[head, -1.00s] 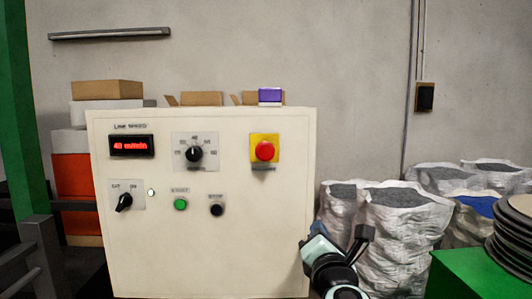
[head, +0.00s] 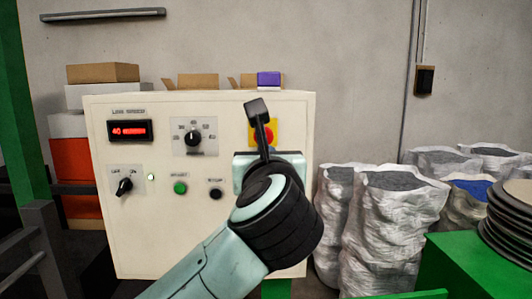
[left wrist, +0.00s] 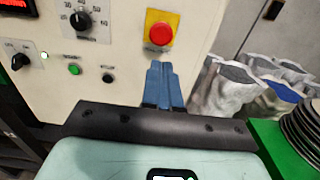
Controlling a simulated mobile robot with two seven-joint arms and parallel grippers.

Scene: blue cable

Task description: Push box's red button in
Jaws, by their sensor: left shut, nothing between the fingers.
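The box is a cream control panel (head: 230,110). Its red button (head: 269,135) sits on a yellow plate (head: 254,126) at the upper right of the front, partly covered by my arm in the head view. In the left wrist view the red button (left wrist: 161,34) and yellow plate (left wrist: 150,16) are in clear sight. My left gripper (left wrist: 162,66) has its blue fingers shut together and empty, with tips just below the button in the picture. Contact with the panel cannot be told. In the head view my wrist hides the fingers. My right gripper is in neither view.
The panel also has a dial (head: 193,137), a green button (head: 180,188), a black button (head: 215,193) and a black switch (head: 124,186). White sacks (head: 385,220) and a green table (head: 460,265) with stacked discs stand to the right.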

